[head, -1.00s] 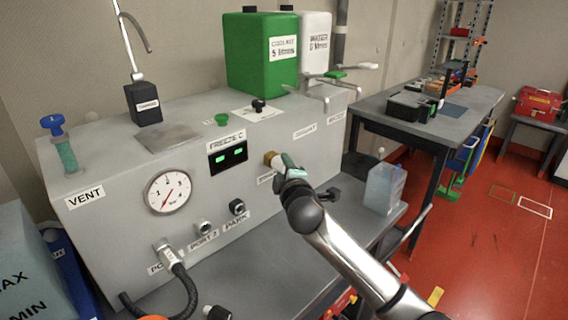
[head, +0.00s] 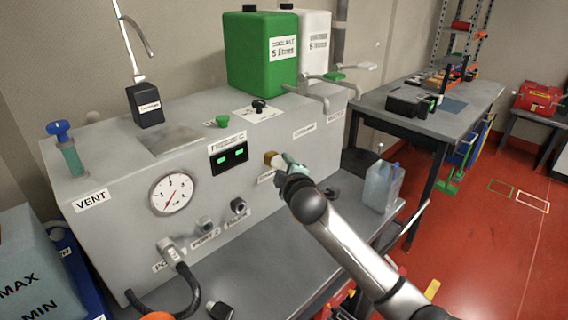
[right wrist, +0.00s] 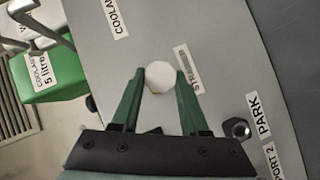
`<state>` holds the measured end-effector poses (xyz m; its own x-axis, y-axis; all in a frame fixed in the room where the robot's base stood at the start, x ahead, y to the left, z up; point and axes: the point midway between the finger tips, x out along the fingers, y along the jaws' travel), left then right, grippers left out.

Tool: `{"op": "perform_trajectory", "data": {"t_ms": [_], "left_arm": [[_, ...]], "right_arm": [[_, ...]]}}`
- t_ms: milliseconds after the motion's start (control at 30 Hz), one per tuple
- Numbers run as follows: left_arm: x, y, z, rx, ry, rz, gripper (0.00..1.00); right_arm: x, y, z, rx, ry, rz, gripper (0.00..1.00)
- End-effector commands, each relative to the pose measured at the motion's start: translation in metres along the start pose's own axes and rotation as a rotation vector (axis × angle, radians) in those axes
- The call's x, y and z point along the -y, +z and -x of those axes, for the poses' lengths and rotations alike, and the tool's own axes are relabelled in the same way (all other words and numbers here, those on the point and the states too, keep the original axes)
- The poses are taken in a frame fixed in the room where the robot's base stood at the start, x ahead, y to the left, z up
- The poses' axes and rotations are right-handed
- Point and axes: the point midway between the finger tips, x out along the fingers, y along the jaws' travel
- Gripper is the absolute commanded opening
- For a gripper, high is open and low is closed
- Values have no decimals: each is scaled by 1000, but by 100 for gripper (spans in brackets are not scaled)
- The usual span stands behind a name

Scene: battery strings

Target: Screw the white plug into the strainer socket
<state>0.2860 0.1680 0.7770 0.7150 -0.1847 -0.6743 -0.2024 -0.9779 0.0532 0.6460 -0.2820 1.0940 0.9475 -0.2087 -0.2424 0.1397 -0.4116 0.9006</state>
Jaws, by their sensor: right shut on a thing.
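The brass-coloured strainer socket (head: 270,157) sticks out of the front of the grey machine, right of the green-lit display. My right gripper (head: 284,161) is at the socket, its teal fingers pointing at the panel. The white plug shows as a white disc (right wrist: 158,83) between the fingertips (right wrist: 158,88) in the right wrist view, and the fingers are shut on it. In that view the plug hides the socket. In the head view the plug is a small pale patch at the socket's mouth; how deep it sits I cannot tell. My left gripper is not in view.
The grey machine (head: 110,245) carries a pressure gauge (head: 172,194), ports and a black hose (head: 188,284). A green coolant can (head: 250,85) stands on top. A translucent jug (head: 382,186) stands on the bench to the right. Red floor lies open further right.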

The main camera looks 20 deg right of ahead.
Motion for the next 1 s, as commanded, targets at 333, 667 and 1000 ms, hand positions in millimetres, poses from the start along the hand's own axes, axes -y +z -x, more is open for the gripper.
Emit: {"op": "perform_trajectory", "data": {"t_ms": [333,667,1000], "left_arm": [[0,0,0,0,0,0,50],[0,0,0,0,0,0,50],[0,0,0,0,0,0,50]], "right_arm": [[-3,0,0,0,-84,-127,0],[-2,0,0,0,-83,-124,73],[-1,0,1,1,-85,-123,79]]}}
